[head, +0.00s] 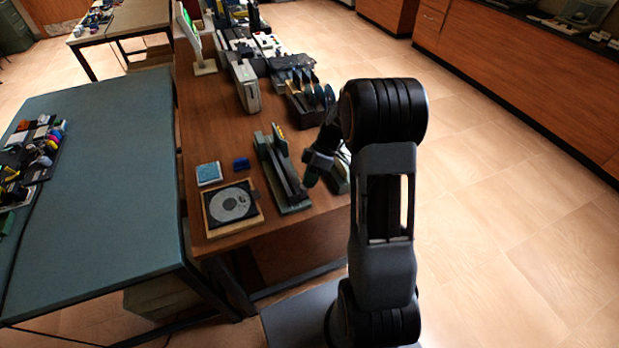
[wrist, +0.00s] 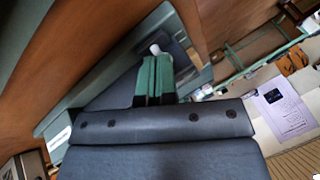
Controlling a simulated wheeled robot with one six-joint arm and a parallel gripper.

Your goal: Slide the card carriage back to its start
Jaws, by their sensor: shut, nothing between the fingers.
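A long green device with dark upright rails (head: 283,170) stands near the front right of the brown table. It has a small yellow piece (head: 279,140) at its far end. I cannot tell which part of it is the card carriage. My gripper (head: 312,172) is just right of this device and low over the table; I cannot tell whether it touches. In the wrist view my green fingers (wrist: 155,78) are together with nothing between them. A grey, green-edged body (wrist: 100,92) lies behind them, partly hidden by the fingers and palm.
Another green item (head: 341,178) lies right of my gripper, partly hidden by my arm. A disc in a wooden frame (head: 231,207), a light-blue box (head: 209,173) and a dark-blue block (head: 241,163) lie to the left. Upright discs (head: 314,97) and a grey case (head: 246,86) stand behind.

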